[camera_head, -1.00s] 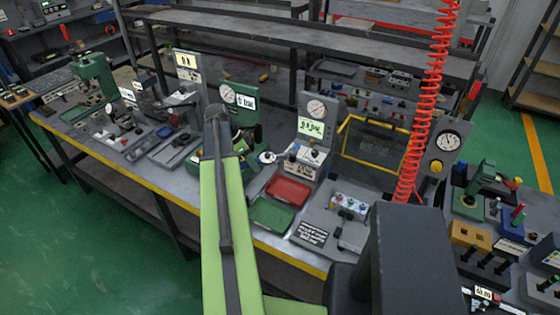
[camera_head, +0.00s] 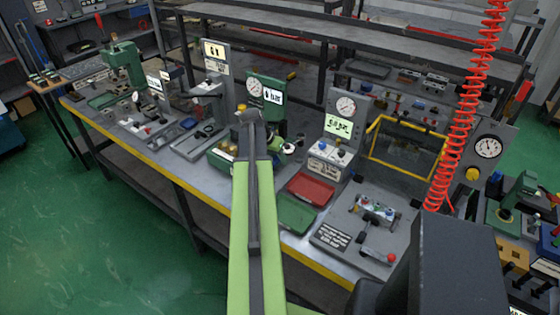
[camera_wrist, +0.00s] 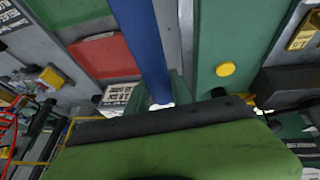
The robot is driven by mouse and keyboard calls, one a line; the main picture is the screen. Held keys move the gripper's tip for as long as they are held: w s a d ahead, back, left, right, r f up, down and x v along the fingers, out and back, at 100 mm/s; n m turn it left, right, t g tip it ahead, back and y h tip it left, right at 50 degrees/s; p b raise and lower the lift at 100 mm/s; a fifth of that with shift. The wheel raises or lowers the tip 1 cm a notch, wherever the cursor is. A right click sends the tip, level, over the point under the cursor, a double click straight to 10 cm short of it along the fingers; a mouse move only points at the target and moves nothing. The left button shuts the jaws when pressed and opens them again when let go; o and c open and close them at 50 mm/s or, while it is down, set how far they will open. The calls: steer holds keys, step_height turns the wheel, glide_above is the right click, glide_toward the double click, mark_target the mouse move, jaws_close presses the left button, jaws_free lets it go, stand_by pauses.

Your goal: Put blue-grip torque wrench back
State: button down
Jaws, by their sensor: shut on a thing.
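My gripper (camera_head: 249,117) is at the far end of my green arm, over the middle of the bench in the head view. The head view does not show its jaws clearly. In the wrist view, a long blue bar (camera_wrist: 143,40), which looks like the blue grip of the torque wrench, runs from the top edge down to the jaws. My gripper is shut on it. The rest of the wrench is out of view, and I cannot make it out in the head view.
A red tray (camera_head: 311,188) and a green tray (camera_head: 296,213) lie right of my arm. Gauge stands, including a green one (camera_head: 266,98), rise around the gripper. A red coiled hose (camera_head: 468,110) hangs at right. Open green floor (camera_head: 130,240) lies at front left.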

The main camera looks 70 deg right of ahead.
steer(key=shift+r, duration=0.1)
steer(key=shift+f, duration=0.2)
step_height(320, 180, down, 5)
steer(key=b, duration=0.5)
steer(key=shift+r, duration=0.15)
steer(key=shift+w+a+f, duration=0.1)
steer(key=shift+f, duration=0.1)
stand_by(0.6)
steer(key=shift+f+b, duration=1.25)
steer(key=shift+b, duration=0.25)
steer(key=shift+f+b, duration=0.55)
steer(key=c, duration=1)
jaws_free()
steer(key=shift+c, duration=0.2)
